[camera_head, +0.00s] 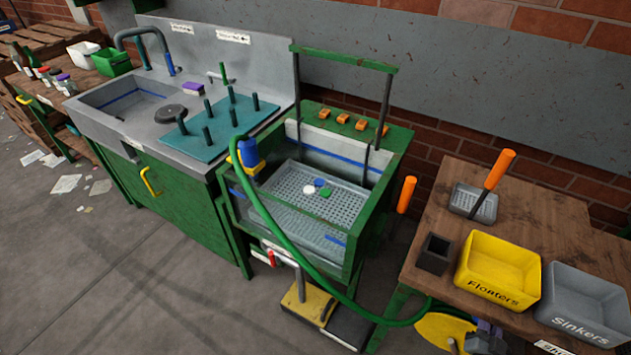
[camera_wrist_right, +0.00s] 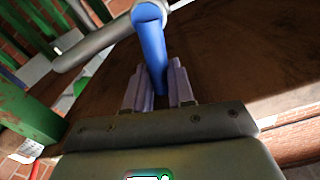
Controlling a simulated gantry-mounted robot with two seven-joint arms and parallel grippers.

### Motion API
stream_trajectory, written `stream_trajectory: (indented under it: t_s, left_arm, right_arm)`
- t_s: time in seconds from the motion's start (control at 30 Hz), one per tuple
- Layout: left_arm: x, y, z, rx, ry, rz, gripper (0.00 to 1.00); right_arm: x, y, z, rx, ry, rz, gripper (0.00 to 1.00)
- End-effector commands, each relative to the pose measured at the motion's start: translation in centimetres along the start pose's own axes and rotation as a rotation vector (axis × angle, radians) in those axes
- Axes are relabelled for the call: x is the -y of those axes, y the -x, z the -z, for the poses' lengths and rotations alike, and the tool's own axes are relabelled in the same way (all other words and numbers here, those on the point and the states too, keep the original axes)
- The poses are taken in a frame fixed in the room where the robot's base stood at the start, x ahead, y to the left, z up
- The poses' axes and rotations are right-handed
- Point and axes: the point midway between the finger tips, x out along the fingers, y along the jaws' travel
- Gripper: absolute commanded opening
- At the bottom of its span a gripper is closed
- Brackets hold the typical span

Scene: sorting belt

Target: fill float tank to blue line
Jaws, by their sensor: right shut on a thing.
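The float tank (camera_head: 358,250) is a green-framed, clear-walled box with blue line marks (camera_head: 340,157) on its walls. A perforated grey tray (camera_head: 290,203) inside holds small white, blue and green pieces. I cannot tell the water level. A green hose (camera_head: 280,235) runs from a blue and yellow nozzle (camera_head: 249,155) at the tank's left rim towards the lower right. In the right wrist view my right gripper (camera_wrist_right: 158,88) is shut on a blue lever (camera_wrist_right: 153,50) joined to a grey pipe (camera_wrist_right: 100,45). My left gripper is out of view.
A wooden table at right holds a yellow Floaters bin (camera_head: 497,270), a grey Sinkers bin (camera_head: 585,300) and an orange-handled scoop (camera_head: 485,195). A sink (camera_head: 125,100) stands left. A yellow pedal (camera_head: 307,305) lies below the tank. Floor at left is mostly clear.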

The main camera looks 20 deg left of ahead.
Motion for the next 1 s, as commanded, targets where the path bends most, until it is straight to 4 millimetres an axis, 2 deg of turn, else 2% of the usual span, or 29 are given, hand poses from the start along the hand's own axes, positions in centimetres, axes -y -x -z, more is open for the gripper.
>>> stream_trajectory:
  t_s: [0.4, 0.7, 0.93, 0.97, 1.0]
  left_arm:
    - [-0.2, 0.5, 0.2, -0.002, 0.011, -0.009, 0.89]
    - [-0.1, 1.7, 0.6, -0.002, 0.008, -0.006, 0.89]
    - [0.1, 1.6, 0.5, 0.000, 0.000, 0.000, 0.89]
    - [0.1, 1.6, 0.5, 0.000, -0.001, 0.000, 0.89]
    - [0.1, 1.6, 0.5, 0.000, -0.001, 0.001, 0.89]
  right_arm:
    - [0.6, 0.0, -0.1, 0.003, 0.066, 0.004, 0.00]
    - [1.7, 0.0, -0.2, 0.004, 0.281, 0.004, 0.00]
    - [1.8, 0.1, -0.4, 0.003, 0.300, 0.005, 0.00]
    - [1.8, 0.1, -0.4, 0.003, 0.300, 0.005, 0.27]
    - [1.8, 0.1, -0.4, 0.003, 0.299, 0.005, 0.33]
